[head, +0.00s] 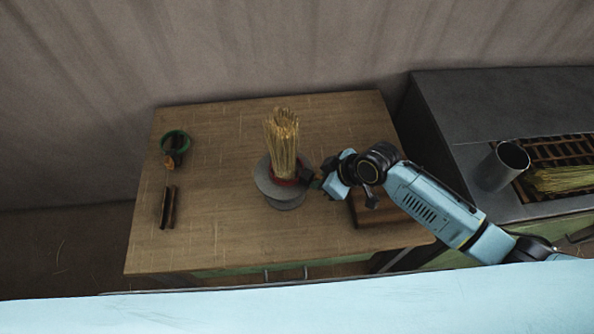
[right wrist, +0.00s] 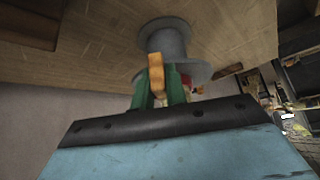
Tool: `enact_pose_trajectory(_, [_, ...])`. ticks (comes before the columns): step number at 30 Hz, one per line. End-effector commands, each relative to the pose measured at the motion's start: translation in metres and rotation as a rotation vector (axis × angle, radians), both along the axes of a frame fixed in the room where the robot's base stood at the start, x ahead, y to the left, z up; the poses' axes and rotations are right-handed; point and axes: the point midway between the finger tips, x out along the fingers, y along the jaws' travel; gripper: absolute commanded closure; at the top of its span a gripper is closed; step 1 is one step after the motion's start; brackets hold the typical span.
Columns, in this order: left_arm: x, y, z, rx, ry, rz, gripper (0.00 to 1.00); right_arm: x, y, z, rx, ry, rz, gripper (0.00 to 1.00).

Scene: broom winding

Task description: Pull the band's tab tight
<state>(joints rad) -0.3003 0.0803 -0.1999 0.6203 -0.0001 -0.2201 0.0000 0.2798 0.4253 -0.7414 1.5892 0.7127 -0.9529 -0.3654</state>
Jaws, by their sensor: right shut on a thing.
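A bundle of straw (head: 283,140) stands upright in a round grey stand (head: 272,196) on the wooden table. A red band (head: 284,181) shows around the bundle's base, and a bit of red also shows in the right wrist view (right wrist: 187,80). My right gripper (head: 310,181) is at the right side of the stand, close to the band. In the right wrist view its green fingers (right wrist: 159,90) are shut on an orange tab (right wrist: 156,73). The fingers hide part of the tab and the band. My left gripper is not in view.
A green ring (head: 174,141) with an orange piece and dark sticks (head: 168,208) lie at the table's left. A brown wooden block (head: 386,213) is beneath my right arm. A metal cylinder (head: 503,166) and loose straw (head: 563,179) are on the grey bench at right. The table's back is clear.

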Motion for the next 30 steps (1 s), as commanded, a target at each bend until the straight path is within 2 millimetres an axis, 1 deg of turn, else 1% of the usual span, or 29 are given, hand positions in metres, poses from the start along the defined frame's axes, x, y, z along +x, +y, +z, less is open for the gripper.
enact_pose_trajectory(14, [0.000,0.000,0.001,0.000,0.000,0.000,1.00,-0.001,-0.002,-0.001,-0.002,0.001,0.000,1.00])
enact_pose_trajectory(30, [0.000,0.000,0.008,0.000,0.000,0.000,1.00,-0.010,-0.015,-0.001,-0.003,0.002,0.000,1.00])
